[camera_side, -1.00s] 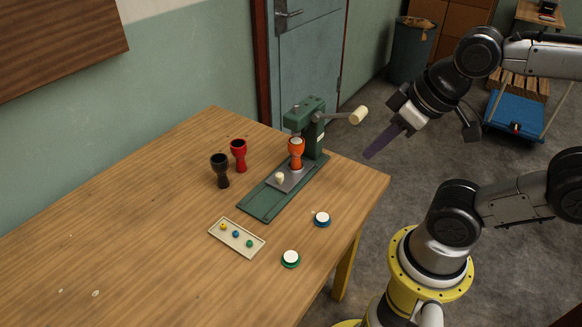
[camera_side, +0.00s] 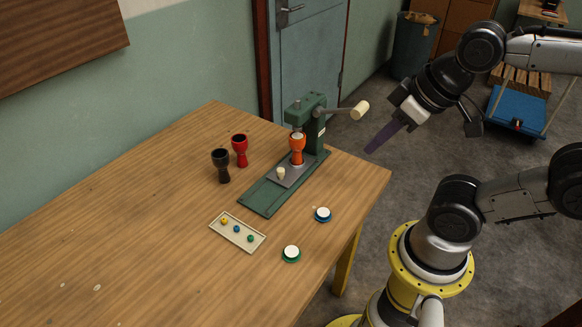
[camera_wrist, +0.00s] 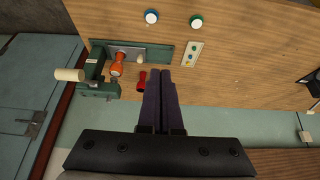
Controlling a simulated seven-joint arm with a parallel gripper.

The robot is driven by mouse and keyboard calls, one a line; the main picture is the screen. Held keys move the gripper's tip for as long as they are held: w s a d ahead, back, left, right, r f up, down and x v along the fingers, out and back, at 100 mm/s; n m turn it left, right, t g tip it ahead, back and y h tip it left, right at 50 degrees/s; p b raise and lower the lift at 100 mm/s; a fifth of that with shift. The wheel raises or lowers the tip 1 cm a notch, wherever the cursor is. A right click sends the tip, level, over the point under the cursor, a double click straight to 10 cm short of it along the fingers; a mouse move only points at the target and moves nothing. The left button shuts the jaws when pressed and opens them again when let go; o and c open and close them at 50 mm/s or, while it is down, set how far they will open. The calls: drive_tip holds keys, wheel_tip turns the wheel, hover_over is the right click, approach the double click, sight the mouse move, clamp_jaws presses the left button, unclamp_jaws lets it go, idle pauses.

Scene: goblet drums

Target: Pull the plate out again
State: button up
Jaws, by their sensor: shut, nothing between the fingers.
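The grey plate (camera_side: 294,177) lies on the green base (camera_side: 258,200) of the press, towards its upright. A cream knob (camera_side: 281,173) stands on the plate's front part. An orange goblet drum (camera_side: 297,150) with a pale top stands upright on the plate, under the press ram. In the wrist view the plate (camera_wrist: 128,55), knob (camera_wrist: 140,59) and drum (camera_wrist: 117,65) also show. My gripper (camera_side: 371,150) is shut and empty, off to the right of the press beyond the table edge. Its dark fingers also show in the wrist view (camera_wrist: 160,76).
The press lever (camera_side: 361,109) sticks out right, towards my gripper. Black (camera_side: 221,166) and red (camera_side: 240,150) drums stand left of the press. A tray (camera_side: 222,238) with coloured pieces and white discs, blue-rimmed (camera_side: 322,214) and green-rimmed (camera_side: 291,253), lie in front.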

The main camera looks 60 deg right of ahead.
drive_tip(key=o, duration=0.5)
drive_tip(key=shift+n, duration=0.3)
drive_tip(key=shift+c, duration=0.2)
drive_tip(key=shift+o, duration=1.3)
drive_tip(key=shift+w+r+n, duration=0.15)
drive_tip(key=shift+r+n, duration=0.15)
drive_tip(key=shift+n, duration=0.2)
drive_tip(key=shift+o, duration=0.7)
drive_tip(key=w+r+n, duration=0.4)
drive_tip(key=w, duration=0.2)
drive_tip(key=shift+w+d, duration=0.2)
drive_tip(key=shift+d, duration=0.05)
drive_tip(key=n+g, duration=0.3)
drive_tip(key=g, duration=0.3)
hover_over(281, 169)
wheel_tip(281, 169, down, 16)
wheel_tip(281, 169, down, 13)
drive_tip(key=shift+a+f, duration=0.15)
drive_tip(key=shift+f, duration=0.05)
